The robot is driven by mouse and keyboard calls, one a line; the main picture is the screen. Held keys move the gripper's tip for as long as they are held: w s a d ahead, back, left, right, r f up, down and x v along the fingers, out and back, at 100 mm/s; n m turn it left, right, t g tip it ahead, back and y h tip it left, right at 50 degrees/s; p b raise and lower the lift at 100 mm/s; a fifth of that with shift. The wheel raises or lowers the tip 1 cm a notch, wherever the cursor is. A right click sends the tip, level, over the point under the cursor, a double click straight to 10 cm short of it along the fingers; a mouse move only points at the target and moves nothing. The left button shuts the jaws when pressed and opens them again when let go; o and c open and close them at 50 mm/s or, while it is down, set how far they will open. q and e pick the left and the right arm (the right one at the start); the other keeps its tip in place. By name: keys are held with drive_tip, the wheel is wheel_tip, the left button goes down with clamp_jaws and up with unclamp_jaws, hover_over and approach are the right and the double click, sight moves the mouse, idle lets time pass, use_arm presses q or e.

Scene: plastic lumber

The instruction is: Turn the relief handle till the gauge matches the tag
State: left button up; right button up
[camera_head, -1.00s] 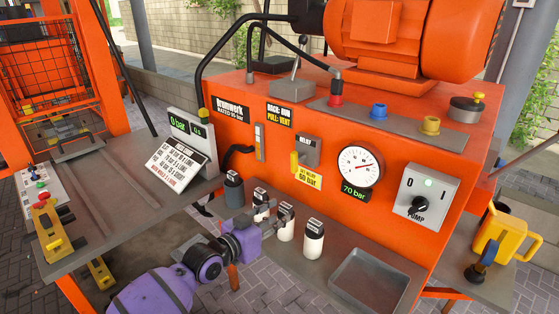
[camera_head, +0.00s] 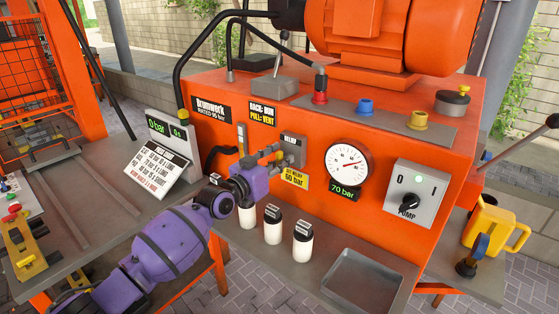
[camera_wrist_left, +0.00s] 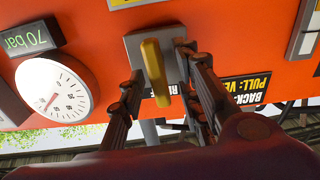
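The relief handle is a yellow lever on a grey plate; it shows in the left wrist view (camera_wrist_left: 157,72) and is mostly hidden behind my gripper in the head view. My left gripper (camera_head: 273,158) is at the handle. In the left wrist view its open fingers (camera_wrist_left: 158,68) stand either side of the handle, with gaps visible. The gauge (camera_head: 349,164) is a round white dial; its readout (camera_head: 344,191) says 70 bar. The yellow tag (camera_head: 294,178) under the relief plate says 60 bar. My right gripper is not in view.
The pump switch (camera_head: 416,193) with a green light is right of the gauge. Several white bottles (camera_head: 272,226) and a grey tray (camera_head: 362,282) sit on the shelf below. A display and instruction card (camera_head: 160,168) stand at left. A yellow jug (camera_head: 492,228) is at right.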

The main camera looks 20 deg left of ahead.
use_arm(q)
drive_tip(key=shift+c, duration=0.3)
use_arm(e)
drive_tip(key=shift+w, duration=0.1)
use_arm(q)
clamp_jaws()
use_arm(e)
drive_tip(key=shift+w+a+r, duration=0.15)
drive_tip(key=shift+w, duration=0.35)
use_arm(q)
drive_tip(key=shift+n, duration=0.3)
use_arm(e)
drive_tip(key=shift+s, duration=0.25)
